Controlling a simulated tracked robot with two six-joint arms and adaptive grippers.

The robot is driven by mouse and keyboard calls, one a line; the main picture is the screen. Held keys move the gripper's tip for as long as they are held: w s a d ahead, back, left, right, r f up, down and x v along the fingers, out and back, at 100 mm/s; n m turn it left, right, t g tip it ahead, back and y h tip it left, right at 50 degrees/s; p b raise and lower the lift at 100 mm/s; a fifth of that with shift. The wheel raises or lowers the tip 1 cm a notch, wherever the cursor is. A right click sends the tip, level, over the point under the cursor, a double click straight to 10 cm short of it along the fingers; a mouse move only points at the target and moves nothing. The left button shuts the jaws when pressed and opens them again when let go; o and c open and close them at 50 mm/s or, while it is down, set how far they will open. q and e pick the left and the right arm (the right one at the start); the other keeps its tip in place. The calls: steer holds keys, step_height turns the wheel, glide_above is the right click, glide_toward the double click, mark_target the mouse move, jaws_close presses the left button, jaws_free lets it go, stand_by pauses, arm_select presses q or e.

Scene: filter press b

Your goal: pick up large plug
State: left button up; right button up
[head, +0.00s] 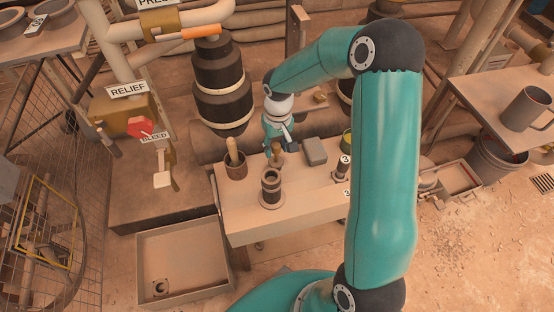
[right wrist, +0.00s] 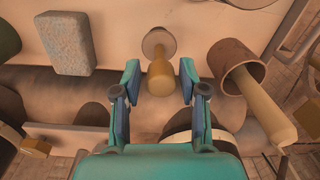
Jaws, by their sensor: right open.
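A tan knob-topped peg with a round base stands on the bench (head: 276,157); it looks like the large plug, though no label shows. In the right wrist view the tan peg (right wrist: 160,78) lies between the two fingers, its round base beyond them. My right gripper (head: 281,146) is open, just behind and above the peg in the head view. In the right wrist view its fingers (right wrist: 160,70) are spread on either side with gaps, not visibly touching it. My left gripper is not in view.
A cup with a wooden handle (head: 236,170) stands left of the peg, and a grey block (head: 314,151) lies right. A dark ringed cylinder (head: 271,186) on a round base stands in front. The bench top (head: 310,193) is bare at front right. A large black column (head: 221,85) stands behind.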

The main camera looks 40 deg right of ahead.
mark_target(276, 161)
step_height(276, 161, down, 4)
steer(key=shift+f+b, duration=0.1)
steer(key=shift+b, duration=0.25)
jaws_close()
